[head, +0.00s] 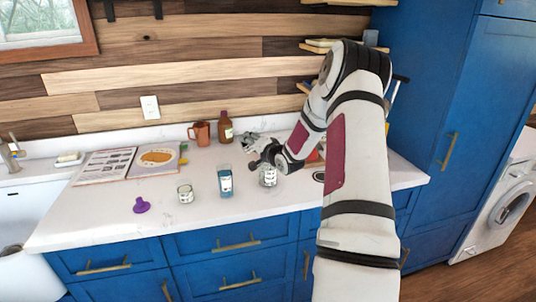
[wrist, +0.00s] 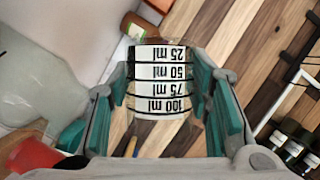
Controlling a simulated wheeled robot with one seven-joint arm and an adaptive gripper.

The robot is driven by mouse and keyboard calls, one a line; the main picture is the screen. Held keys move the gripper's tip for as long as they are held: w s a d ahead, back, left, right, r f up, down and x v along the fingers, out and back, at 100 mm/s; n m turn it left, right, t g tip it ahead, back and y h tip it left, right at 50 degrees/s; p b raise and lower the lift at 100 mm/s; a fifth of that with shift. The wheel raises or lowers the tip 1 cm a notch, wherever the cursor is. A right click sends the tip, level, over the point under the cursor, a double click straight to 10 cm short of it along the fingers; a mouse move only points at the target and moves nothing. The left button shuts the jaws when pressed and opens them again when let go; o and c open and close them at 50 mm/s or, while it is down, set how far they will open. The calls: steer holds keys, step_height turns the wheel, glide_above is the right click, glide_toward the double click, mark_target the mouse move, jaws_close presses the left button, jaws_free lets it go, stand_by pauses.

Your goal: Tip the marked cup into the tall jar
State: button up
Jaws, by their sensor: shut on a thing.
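A small labelled glass (head: 185,194) and a purple funnel-like thing (head: 141,205) stand left of the jar on the white counter (head: 100,219). Behind are an open book (head: 130,163), a copper mug (head: 200,133) and a brown bottle (head: 225,127). The counter's front left is clear.

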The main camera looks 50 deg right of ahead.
steer(key=shift+f+m, duration=0.15)
steer(key=shift+m, duration=0.15)
steer(key=shift+s+r+m+t, duration=0.1)
steer(key=shift+r+m+t, duration=0.3)
steer(key=shift+m, duration=0.3)
stand_by(0.6)
steer(key=shift+s+d+r+m+t+y+p, duration=0.25)
steer(key=shift+d+r+m+t+y+p, duration=0.15)
steer(key=shift+m+p, duration=0.3)
stand_by(0.4)
steer(key=shift+s+d+r+m+p, duration=0.1)
steer(key=shift+d+r+m+p, duration=0.15)
steer(key=shift+m+p, duration=0.4)
stand_by(0.4)
steer(key=shift+s+d+f+m+t+h, duration=0.15)
steer(key=shift+f+m+t, duration=0.15)
steer(key=shift+m, duration=0.2)
steer(key=shift+w+d+f+m+t+h, duration=0.15)
steer(key=shift+m+t, duration=0.15)
steer(key=shift+m, duration=0.15)
steer(key=shift+s+d+r+m+t+h+p, duration=0.25)
steer(key=shift+m+t+p, duration=0.1)
steer(key=shift+m, duration=0.65)
steer(key=shift+s+d+r+m+t+h+p, duration=0.2)
steer(key=shift+s+r+m+t+p, duration=0.1)
steer(key=shift+m, duration=0.7)
stand_by(1.2)
